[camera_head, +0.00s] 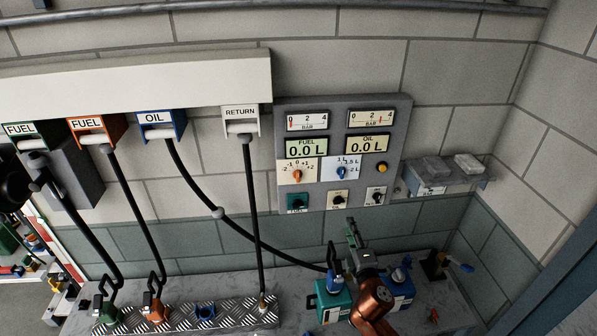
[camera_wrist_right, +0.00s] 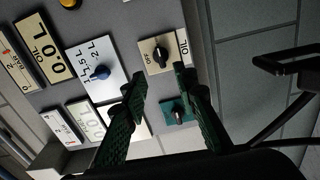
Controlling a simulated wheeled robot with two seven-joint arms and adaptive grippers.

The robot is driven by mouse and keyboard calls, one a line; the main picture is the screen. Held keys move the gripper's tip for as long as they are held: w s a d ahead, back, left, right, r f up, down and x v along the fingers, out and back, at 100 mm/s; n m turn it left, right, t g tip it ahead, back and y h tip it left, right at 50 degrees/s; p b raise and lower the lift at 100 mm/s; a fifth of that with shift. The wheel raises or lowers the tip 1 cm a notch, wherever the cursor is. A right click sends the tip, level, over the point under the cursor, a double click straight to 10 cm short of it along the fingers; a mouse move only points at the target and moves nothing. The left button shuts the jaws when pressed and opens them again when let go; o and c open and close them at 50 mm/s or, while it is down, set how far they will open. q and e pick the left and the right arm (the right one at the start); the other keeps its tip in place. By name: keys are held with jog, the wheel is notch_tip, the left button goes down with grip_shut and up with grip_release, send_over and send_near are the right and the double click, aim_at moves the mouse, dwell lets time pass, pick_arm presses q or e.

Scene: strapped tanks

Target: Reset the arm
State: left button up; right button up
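My right gripper (camera_head: 355,243) is raised over the bench in front of the lower part of the grey control panel (camera_head: 341,103). In the right wrist view its two green ribbed fingers (camera_wrist_right: 162,80) are spread apart with nothing between them. The panel's oil knob (camera_wrist_right: 160,56) and teal fuel knob (camera_wrist_right: 178,112) show beyond the fingertips, apart from them as far as I can tell. A teal tank (camera_head: 333,304) and a blue tank (camera_head: 400,290) stand on the bench, partly hidden by my right arm. My left gripper is not seen.
A black hose (camera_head: 245,238) runs from the oil holder (camera_head: 161,122) to near the teal tank. Green (camera_head: 108,312) and orange (camera_head: 154,308) nozzles stand on the tread plate (camera_head: 235,313). A grey shelf (camera_head: 450,178) juts from the wall at right. Both litre displays read 0.0.

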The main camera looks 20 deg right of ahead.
jog(key=s+d+f+m+g, duration=0.2)
jog(key=s+f+m+g, duration=0.6)
jog(key=s+f, duration=0.7)
jog(key=s+a+f+m+g+y, duration=0.2)
jog(key=s+a+f+m+g, duration=0.15)
jog(key=s+f, duration=0.45)
jog(key=s+a+f+m+g+y, duration=0.1)
jog(key=s+a+f+m+g, duration=0.25)
jog(key=s, duration=0.75)
notch_tip(320, 180, down, 36)
jog(key=s+a+y+b, duration=0.1)
jog(key=s+a+b, duration=0.15)
jog(key=b, duration=0.45)
jog(key=s+f+b, duration=0.3)
jog(key=s+f, duration=0.7)
jog(key=f, duration=0.3)
jog(key=s+f+n+g+b, duration=0.1)
jog(key=s+f+b, duration=0.3)
jog(key=s+f, duration=0.6)
notch_tip(320, 180, down, 4)
jog(key=shift+r, duration=0.25)
